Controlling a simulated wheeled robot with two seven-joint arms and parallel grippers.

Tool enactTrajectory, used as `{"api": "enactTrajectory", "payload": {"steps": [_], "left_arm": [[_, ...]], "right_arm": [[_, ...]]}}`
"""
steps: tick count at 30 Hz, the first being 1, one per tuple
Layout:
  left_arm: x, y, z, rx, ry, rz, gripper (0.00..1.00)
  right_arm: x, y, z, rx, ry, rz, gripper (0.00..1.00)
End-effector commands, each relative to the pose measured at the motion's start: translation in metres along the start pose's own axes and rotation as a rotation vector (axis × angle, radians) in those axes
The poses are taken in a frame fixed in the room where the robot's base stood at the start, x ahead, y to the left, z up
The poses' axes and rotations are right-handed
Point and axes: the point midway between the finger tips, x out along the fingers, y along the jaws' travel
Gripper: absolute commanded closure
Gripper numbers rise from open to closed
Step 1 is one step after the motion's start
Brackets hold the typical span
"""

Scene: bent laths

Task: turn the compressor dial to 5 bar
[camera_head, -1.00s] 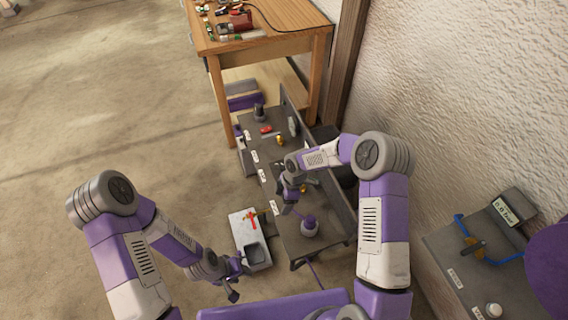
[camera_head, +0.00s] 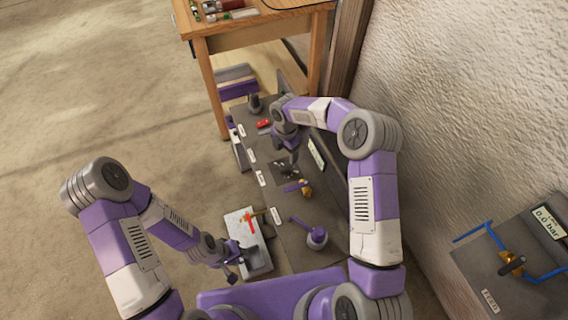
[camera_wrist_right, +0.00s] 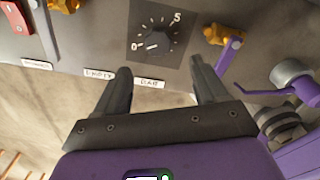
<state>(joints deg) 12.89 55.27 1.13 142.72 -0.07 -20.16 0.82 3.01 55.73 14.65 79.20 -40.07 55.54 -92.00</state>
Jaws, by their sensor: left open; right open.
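The compressor dial (camera_wrist_right: 157,41) is a dark round knob on a dark square plate, with 0 at its lower left and 5 at its upper right. Its pale pointer mark seems to lie toward the 0 side. A "BAR" label (camera_wrist_right: 149,83) sits below it. My right gripper (camera_wrist_right: 161,67) is open, its fingers spread on either side below the dial and apart from it. In the head view my right gripper (camera_head: 291,158) hangs over the dial's plate (camera_head: 284,174) and partly hides it. My left gripper (camera_head: 237,271) is open beside a grey-white box (camera_head: 258,261).
A brass valve with a purple lever (camera_wrist_right: 222,34) is right of the dial. A purple-handled lever (camera_head: 316,237) is nearer me. A red switch (camera_wrist_right: 15,18) is left. A "0.0 bar" display (camera_head: 548,221) stands on the right unit. A wooden table (camera_head: 257,30) is behind.

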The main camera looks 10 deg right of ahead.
Motion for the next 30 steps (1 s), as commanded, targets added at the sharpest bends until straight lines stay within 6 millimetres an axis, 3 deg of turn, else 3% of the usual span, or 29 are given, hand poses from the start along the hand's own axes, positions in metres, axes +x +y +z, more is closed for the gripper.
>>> {"api": "enactTrajectory", "payload": {"steps": [1, 8, 19, 30], "left_arm": [[0.008, -0.003, 0.000, 0.000, 0.000, 0.000, 0.57], [0.015, -0.006, -0.001, 0.000, 0.000, 0.000, 0.57], [0.030, -0.011, -0.002, 0.000, 0.001, 0.000, 0.57], [0.031, -0.012, -0.002, 0.000, 0.001, 0.000, 0.57]], "right_arm": [[0.009, 0.000, 0.000, 0.000, 0.000, 0.000, 0.29], [0.024, 0.000, 0.000, 0.002, 0.001, -0.001, 0.29], [0.079, 0.000, 0.000, 0.002, 0.001, -0.001, 0.29], [0.088, 0.000, 0.000, 0.002, 0.000, 0.001, 0.29]]}}
